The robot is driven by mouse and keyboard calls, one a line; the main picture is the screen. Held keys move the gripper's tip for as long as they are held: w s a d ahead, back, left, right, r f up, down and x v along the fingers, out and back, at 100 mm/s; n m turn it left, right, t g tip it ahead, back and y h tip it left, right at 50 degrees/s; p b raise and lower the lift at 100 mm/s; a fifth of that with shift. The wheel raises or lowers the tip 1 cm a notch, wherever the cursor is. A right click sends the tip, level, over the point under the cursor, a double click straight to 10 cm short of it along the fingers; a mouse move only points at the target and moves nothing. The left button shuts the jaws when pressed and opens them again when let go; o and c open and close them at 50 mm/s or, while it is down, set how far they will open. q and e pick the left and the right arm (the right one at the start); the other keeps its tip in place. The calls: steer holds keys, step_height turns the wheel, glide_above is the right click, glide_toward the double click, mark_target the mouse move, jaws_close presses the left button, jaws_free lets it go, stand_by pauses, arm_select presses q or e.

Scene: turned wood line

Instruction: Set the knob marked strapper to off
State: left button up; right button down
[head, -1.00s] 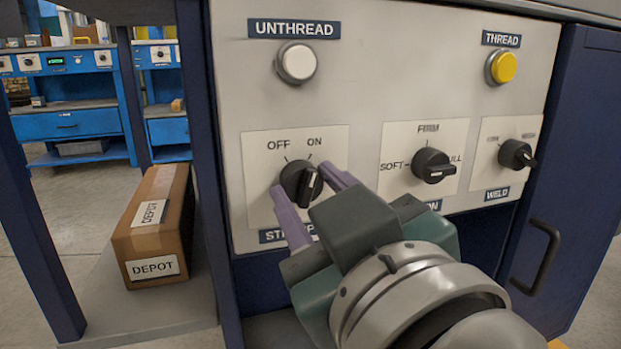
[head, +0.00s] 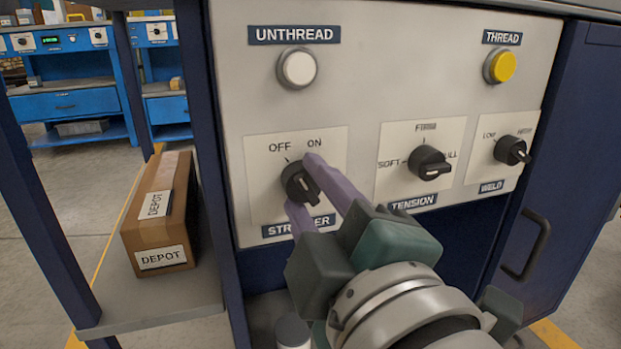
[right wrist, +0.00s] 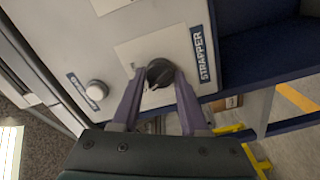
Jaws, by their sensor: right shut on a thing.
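The strapper knob (head: 297,182) is black, on a pale plate with OFF at upper left and ON at upper right. Its grip bar slants from upper left, in line with the OFF tick, to lower right. My right gripper (head: 303,185) has its purple fingers around the knob, one at upper right and one at lower left, and is shut on it. The right wrist view shows the knob (right wrist: 160,72) between the two fingers. The fingers hide part of the plate and of the STRAPPER label (head: 283,228). My left gripper is not in view.
The tension knob (head: 430,162) and weld knob (head: 512,150) sit to the right on the same panel. Above are a white UNTHREAD button (head: 296,67) and a yellow THREAD button (head: 500,66). A DEPOT carton (head: 160,215) stands on the lower left shelf. A door handle (head: 530,245) juts out at right.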

steer(key=shift+n, duration=0.4)
steer(key=shift+c, duration=2.1)
jaws_free()
steer(key=v, duration=1)
steer(key=shift+b, duration=0.35)
steer(key=shift+r, duration=0.1)
